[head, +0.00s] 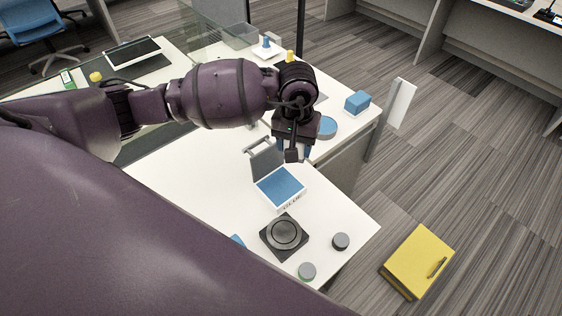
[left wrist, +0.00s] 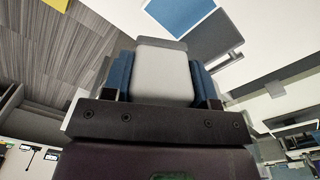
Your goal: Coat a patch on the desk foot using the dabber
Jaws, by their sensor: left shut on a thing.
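My left gripper (head: 292,152) hangs above the desk, just behind an open case. It is shut on a pale grey block, which I take to be the dabber (left wrist: 165,72). In the left wrist view the block sits between the two blue-sided fingers; its working face is hidden. The open case has a blue pad (head: 280,187) and a raised grey lid (head: 266,158). The gripper is apart from the pad. A dark square base with a round disc (head: 284,232) lies in front of the case; I cannot tell whether it is the desk foot. My right gripper is not in view.
Two small round pucks (head: 341,241) (head: 307,271) stand near the desk's front corner. A blue box (head: 357,102) and a blue round thing (head: 327,127) are at the back right. A yellow box (head: 418,262) is on the floor. The white desktop (head: 205,185) left of the case is clear.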

